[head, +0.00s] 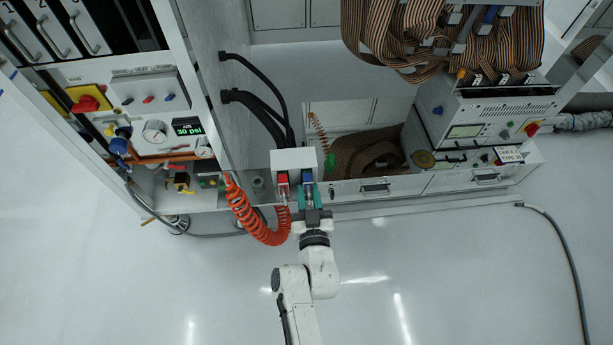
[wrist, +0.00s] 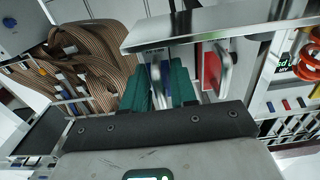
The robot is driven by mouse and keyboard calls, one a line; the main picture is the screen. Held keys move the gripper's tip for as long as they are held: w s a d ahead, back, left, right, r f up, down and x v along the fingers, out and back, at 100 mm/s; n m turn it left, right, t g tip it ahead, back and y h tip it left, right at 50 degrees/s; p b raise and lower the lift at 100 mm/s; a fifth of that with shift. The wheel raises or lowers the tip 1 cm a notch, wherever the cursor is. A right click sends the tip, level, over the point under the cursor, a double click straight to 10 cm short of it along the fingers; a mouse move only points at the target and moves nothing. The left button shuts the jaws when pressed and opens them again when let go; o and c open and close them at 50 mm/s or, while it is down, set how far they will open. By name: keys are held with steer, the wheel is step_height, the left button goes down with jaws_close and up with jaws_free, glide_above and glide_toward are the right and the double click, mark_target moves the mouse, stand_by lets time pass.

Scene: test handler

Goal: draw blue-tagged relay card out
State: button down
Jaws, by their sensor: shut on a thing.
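The blue-tagged relay card (head: 307,175) sits in the front of a small white housing (head: 294,157), beside a red-tagged card (head: 282,178). My gripper (head: 308,193) has its teal fingers closed around the blue-tagged card's handle, just in front of the housing. In the wrist view the teal fingers (wrist: 168,84) stand on both sides of the blue-tagged card (wrist: 156,71), and its pale handle is partly hidden between them. The red-tagged card (wrist: 211,68) with its metal handle is to the right, clear of the fingers. How deep the blue-tagged card sits is hidden by the housing's top.
An orange coiled hose (head: 256,219) hangs close left of my gripper. A control panel with a 30 psi display (head: 188,128) is at left. Brown ribbon cables (head: 375,157) lie behind and right, near a white instrument (head: 485,115). The floor in front is mostly clear.

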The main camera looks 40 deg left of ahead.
steer(key=shift+s+d+p, duration=0.35)
steer(key=shift+d, duration=0.1)
stand_by(0.6)
steer(key=shift+p+v, duration=1.4)
steer(key=shift+v, duration=1.55)
